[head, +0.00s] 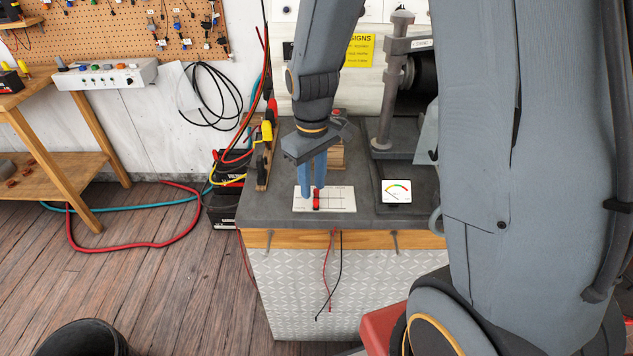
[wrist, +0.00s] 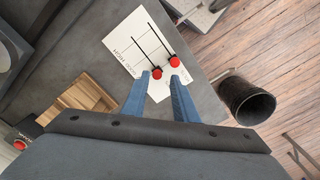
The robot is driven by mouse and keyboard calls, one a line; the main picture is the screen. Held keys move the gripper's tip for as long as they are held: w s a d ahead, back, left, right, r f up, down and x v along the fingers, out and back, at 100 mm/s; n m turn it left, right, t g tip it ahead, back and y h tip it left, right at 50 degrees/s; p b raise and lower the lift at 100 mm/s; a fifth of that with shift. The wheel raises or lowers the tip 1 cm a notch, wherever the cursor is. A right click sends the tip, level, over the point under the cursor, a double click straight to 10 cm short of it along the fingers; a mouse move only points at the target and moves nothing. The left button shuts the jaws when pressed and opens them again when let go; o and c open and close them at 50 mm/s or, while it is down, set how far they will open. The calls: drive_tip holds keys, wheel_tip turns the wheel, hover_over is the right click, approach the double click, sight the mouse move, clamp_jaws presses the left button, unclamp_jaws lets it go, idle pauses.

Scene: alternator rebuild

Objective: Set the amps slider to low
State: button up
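A white slider panel (head: 340,198) lies on the grey bench top; it also shows in the wrist view (wrist: 125,38). It has two dark parallel slots, each with a red knob. In the wrist view one knob (wrist: 157,73) sits between my fingertips and the other (wrist: 174,61) is just beyond the right fingertip. Both knobs are near the same end of their slots. In the head view they overlap as red (head: 316,200) at the panel's left part. My gripper (head: 313,190) points down at the panel, its blue fingers apart (wrist: 160,76). Contact is unclear. The printed words are too small to read surely.
A meter (head: 396,191) with a coloured dial stands right of the panel. A wooden block (head: 337,154) is behind my fingers. Clamps and cables line the bench's left edge (head: 265,150). A black bucket (head: 82,340) stands on the floor. The bench's front edge is close to the panel.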

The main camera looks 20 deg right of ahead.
drive_tip(key=shift+o, duration=0.2)
drive_tip(key=shift+d, duration=0.2)
wheel_tip(320, 180, up, 8)
drive_tip(key=b, duration=0.1)
drive_tip(key=shift+f, duration=0.15)
idle(0.3)
drive_tip(key=s+d+f+m, duration=0.1)
drive_tip(key=s+f+m, duration=0.1)
drive_tip(key=s, duration=0.3)
drive_tip(key=s+d+f+m, duration=0.1)
drive_tip(key=s+m, duration=0.2)
drive_tip(key=s, duration=0.3)
drive_tip(key=shift+d+f+t, duration=0.35)
drive_tip(key=shift+d+t, duration=0.05)
drive_tip(key=shift+s, duration=0.1)
idle(1.7)
